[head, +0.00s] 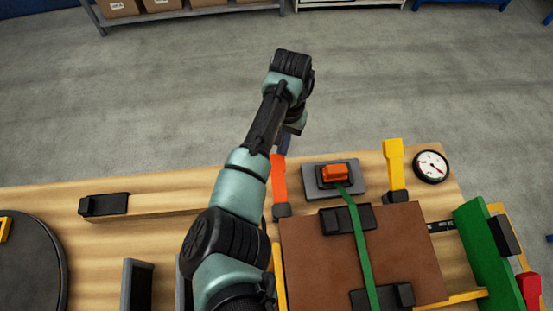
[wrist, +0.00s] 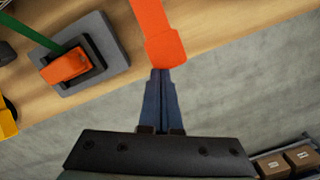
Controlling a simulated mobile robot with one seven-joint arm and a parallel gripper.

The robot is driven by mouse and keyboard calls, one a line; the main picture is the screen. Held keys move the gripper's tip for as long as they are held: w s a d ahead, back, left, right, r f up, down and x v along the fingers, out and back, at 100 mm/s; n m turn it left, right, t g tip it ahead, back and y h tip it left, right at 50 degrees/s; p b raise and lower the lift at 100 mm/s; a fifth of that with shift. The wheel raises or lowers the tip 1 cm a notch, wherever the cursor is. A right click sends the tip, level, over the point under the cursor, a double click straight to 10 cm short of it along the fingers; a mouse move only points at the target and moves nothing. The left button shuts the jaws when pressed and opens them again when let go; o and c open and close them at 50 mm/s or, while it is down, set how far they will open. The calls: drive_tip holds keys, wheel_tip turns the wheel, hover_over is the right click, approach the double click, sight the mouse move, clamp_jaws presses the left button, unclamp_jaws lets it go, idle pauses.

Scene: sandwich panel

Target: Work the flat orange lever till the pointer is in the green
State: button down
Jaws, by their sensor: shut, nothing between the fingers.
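A flat orange lever (head: 335,172) lies on a black mount on a grey plate (head: 348,190), with a green strap (head: 361,240) running from it. It also shows at the left of the wrist view (wrist: 66,67). A separate tall orange handle (head: 279,180) stands to its left, and its wide end (wrist: 165,48) is just ahead of my fingertips in the wrist view. My gripper (wrist: 161,73) is shut and empty; whether it touches that handle I cannot tell. A round white gauge (head: 431,166) is at the right; its pointer is too small to read against any green zone.
A yellow handle (head: 394,165) stands between the lever and the gauge. The strap crosses a brown panel (head: 318,262) with black blocks on it. A green bar (head: 478,240) stands at the right. The floor beyond the bench is clear near my gripper.

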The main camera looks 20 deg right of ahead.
drive_tip(key=shift+r, duration=0.15)
wheel_tip(320, 180, up, 13)
drive_tip(key=shift+w+d, duration=0.4)
drive_tip(key=shift+w, duration=0.05)
drive_tip(key=shift+d, duration=0.1)
idle(0.7)
